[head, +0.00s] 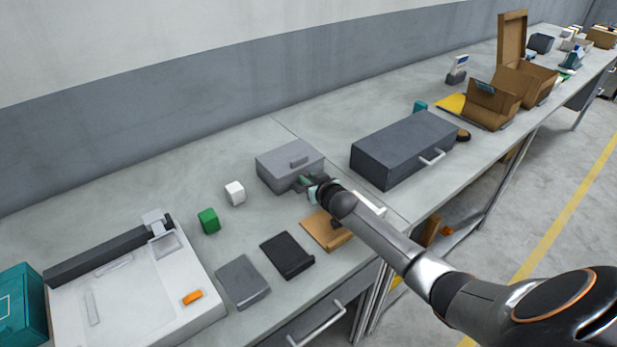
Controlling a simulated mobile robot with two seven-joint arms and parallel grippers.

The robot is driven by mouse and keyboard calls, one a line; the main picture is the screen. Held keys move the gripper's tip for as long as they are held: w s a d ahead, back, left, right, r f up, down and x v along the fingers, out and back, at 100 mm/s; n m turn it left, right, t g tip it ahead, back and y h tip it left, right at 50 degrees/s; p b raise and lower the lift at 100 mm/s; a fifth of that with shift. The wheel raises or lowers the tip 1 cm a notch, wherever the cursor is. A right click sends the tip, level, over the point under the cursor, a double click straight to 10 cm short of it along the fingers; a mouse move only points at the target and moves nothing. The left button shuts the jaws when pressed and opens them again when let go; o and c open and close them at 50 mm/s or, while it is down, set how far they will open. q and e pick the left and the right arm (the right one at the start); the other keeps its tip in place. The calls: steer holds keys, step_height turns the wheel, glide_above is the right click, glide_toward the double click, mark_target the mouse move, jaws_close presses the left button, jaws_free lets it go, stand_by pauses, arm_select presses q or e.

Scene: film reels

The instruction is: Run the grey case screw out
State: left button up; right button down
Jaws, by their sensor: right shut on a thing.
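The screw itself is hidden by the jaws and too small to make out. My right arm reaches in from the lower right. My left gripper is not in view.
A large dark grey case with a handle (404,150) stands to the right. A brown board (318,230), a black holder (288,256) and a grey block (242,282) lie in front. White (235,192) and green (209,221) blocks stand to the left. Open cardboard boxes (492,105) stand farther right.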

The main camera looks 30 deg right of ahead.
steer(key=c, duration=1)
jaws_free()
steer(key=shift+s, duration=0.15)
steer(key=v, duration=1.2)
steer(key=shift+s+r+p, duration=0.1)
steer(key=shift+r+p, duration=0.05)
steer(key=shift+p, duration=0.25)
